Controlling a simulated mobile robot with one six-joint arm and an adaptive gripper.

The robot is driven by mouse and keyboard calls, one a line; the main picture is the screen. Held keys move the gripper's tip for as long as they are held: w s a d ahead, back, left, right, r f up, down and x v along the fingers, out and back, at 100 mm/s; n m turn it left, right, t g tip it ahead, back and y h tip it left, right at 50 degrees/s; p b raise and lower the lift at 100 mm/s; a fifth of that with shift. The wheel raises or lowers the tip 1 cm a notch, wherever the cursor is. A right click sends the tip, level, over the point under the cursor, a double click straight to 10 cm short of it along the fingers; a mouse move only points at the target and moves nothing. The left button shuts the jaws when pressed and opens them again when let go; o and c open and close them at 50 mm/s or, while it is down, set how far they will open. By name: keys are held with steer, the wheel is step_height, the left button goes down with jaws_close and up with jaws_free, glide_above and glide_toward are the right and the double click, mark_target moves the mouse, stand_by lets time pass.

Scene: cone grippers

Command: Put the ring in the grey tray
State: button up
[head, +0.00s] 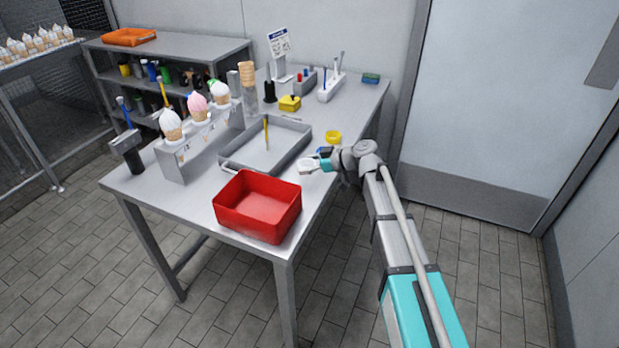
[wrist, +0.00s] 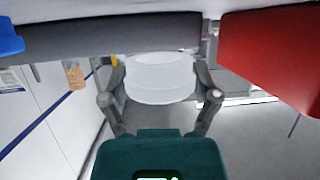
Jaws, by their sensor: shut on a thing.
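My gripper (head: 318,164) is shut on a white ring (head: 306,167), held near the table's right edge. In the wrist view the white ring (wrist: 162,80) sits between my two fingers, its round side facing the camera. The grey tray (head: 293,158) lies on the table just left of my gripper, with a thin yellow stick (head: 266,133) standing in it. The ring is outside the tray, near its right front corner. I cannot tell its exact height above the table.
A red bin (head: 257,205) stands in front of the tray, close to my gripper. A yellow round thing (head: 333,137) lies behind my gripper. An ice-cream cone holder (head: 201,146) is left of the tray. A yellow block (head: 289,103) and caddies stand behind.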

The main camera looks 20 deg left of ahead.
mark_target(310, 180)
steer(key=shift+d+f+b, duration=0.5)
steer(key=shift+f+b, duration=1.3)
steer(key=shift+b, duration=0.05)
steer(key=shift+a+f, duration=0.1)
steer(key=shift+f, duration=0.15)
steer(key=o, duration=0.6)
steer(key=shift+o, duration=0.2)
steer(key=shift+r, duration=0.1)
